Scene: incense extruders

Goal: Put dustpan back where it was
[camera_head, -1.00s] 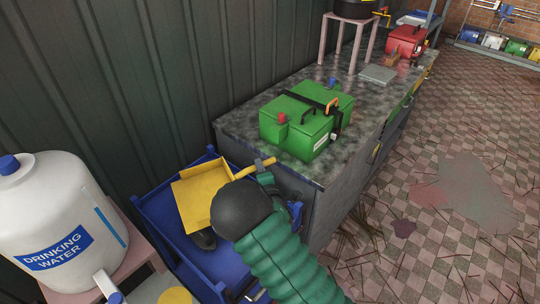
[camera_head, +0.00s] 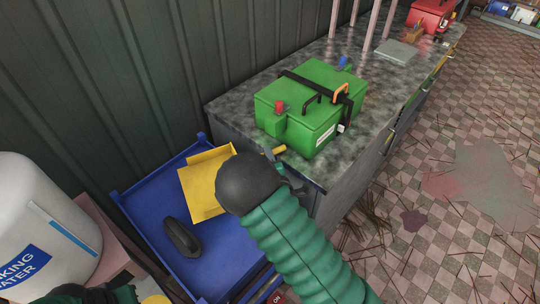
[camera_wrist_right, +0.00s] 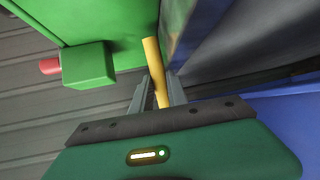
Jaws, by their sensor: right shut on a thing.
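The yellow dustpan (camera_head: 200,190) shows in the head view above the blue cart's tray, partly hidden behind my right arm's dark round joint. Its yellow handle end (camera_head: 279,150) sticks out past my arm near the counter corner. My right gripper (camera_head: 277,164) is shut on the handle, and the wrist view shows the yellow handle (camera_wrist_right: 151,62) between its two grey fingers (camera_wrist_right: 160,90). I cannot tell whether the pan touches the tray. My left gripper is not in view; only a bit of dark green shows at the bottom left.
A blue cart (camera_head: 160,205) holds a dark object (camera_head: 182,238). A green box (camera_head: 310,108) with a black strap stands on the stone counter (camera_head: 235,110) beside my right gripper. A white water drum (camera_head: 40,215) stands at the left. The checkered floor at the right is mostly open.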

